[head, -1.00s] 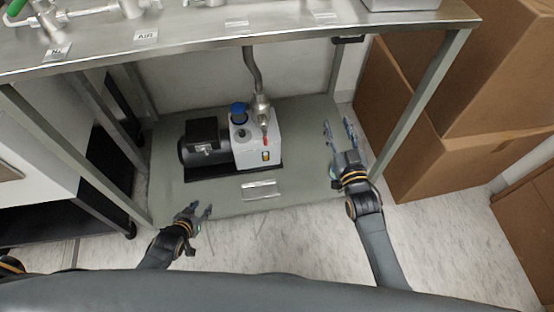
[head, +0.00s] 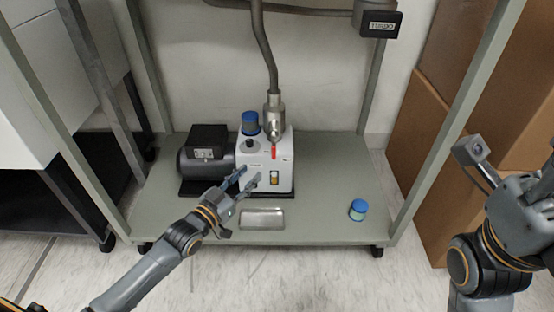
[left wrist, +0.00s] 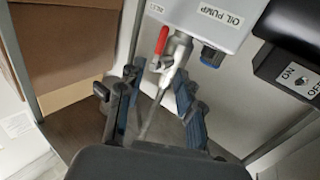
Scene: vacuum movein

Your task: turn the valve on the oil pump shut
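The oil pump (head: 281,172) is a white box with a dark motor (head: 205,148), on the low shelf. A metal valve (head: 273,122) sits on top, below a grey pipe. Its red handle (head: 273,153) points down, in line with the pipe. My left gripper (head: 248,181) is open and empty in front of the pump's lower left front. In the left wrist view, the red handle (left wrist: 162,41) and valve show beyond the spread fingers (left wrist: 155,100), apart from them. My right gripper (head: 505,180) is raised at the right edge; its fingers are partly cut off.
A blue-lidded jar (head: 357,210) stands on the shelf (head: 325,200) right of the pump. A small plate (head: 262,218) lies at the front. Frame legs flank the shelf. A black box (head: 378,20) hangs above. Cardboard boxes (head: 425,130) stand at the right.

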